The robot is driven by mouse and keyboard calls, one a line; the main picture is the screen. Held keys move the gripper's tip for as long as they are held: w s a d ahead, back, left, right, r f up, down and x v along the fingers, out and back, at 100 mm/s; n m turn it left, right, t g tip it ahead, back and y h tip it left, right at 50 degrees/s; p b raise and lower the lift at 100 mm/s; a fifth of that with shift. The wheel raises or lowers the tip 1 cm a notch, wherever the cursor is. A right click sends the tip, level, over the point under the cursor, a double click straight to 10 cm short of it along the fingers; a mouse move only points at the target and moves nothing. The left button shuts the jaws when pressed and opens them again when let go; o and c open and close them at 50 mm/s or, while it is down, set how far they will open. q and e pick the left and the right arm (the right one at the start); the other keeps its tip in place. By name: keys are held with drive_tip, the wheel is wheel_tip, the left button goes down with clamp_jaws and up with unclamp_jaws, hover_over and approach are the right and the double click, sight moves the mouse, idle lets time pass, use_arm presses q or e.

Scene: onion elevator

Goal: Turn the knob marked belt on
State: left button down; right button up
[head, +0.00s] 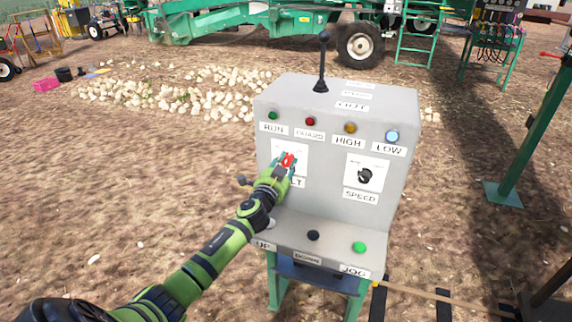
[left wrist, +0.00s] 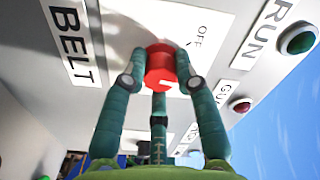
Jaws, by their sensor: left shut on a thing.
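The belt knob (head: 288,160) is red and sits on a white plate on the front of the grey control box (head: 325,220). It also shows in the left wrist view (left wrist: 159,66), beside the "BELT" label (left wrist: 70,42) and the printed word "OFF". My left gripper (head: 284,165) is shut on the knob, with teal fingers on both sides of it. The "BELT" label is partly hidden by the gripper in the head view. A pale mark shows on the knob's edge in the left wrist view. My right gripper is not in view.
The black speed knob (head: 365,176) is right of the belt knob. Several lamps, including a lit blue one (head: 392,136), line the panel's top. A lever (head: 322,65) stands on top. A black button (head: 313,235) and a green button (head: 359,247) sit on the lower ledge.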

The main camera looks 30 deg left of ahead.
use_arm(q)
drive_tip(key=m, duration=0.4)
drive_tip(key=shift+s+a+f, duration=0.1)
drive_tip(key=shift+a+f, duration=0.05)
drive_tip(key=shift+f, duration=0.2)
drive_tip(key=shift+r+m, duration=0.1)
drive_tip(key=shift+m, duration=1.5)
drive_tip(key=shift+a, duration=0.1)
drive_tip(key=shift+r, duration=0.1)
drive_tip(key=c, duration=0.9)
unclamp_jaws()
drive_tip(key=shift+a, duration=0.1)
drive_tip(key=shift+c, duration=0.2)
drive_tip(key=shift+r, duration=0.1)
drive_tip(key=shift+s+d, duration=0.3)
drive_tip(key=shift+s, duration=0.05)
drive_tip(key=v, duration=1.1)
drive_tip(key=shift+s, duration=0.2)
